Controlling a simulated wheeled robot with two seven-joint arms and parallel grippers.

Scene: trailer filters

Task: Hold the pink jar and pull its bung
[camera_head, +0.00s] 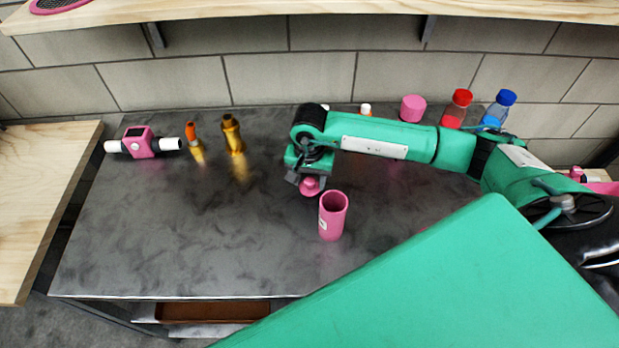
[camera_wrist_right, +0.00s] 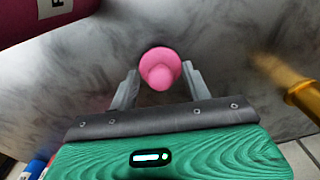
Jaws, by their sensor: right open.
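The pink jar (camera_head: 333,222) stands upright on the dark metal bench, its mouth open and uncovered, a small white label on its side. Part of it also shows in the wrist view (camera_wrist_right: 22,18), top left. The pink bung (camera_head: 310,187) is out of the jar, just to its upper left. My right gripper (camera_head: 306,182) is above the bung with its fingers open. In the wrist view the bung (camera_wrist_right: 160,72) sits between the two fingertips; I cannot tell if it touches the bench. My left gripper is not in view.
Red-capped (camera_head: 457,107) and blue-capped (camera_head: 497,110) bottles and a pink lidded container (camera_head: 412,108) stand along the wall. A brass fitting (camera_head: 232,134), an orange-tipped piece (camera_head: 193,140) and a pink meter (camera_head: 140,142) are at the back left. The bench's front left is clear.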

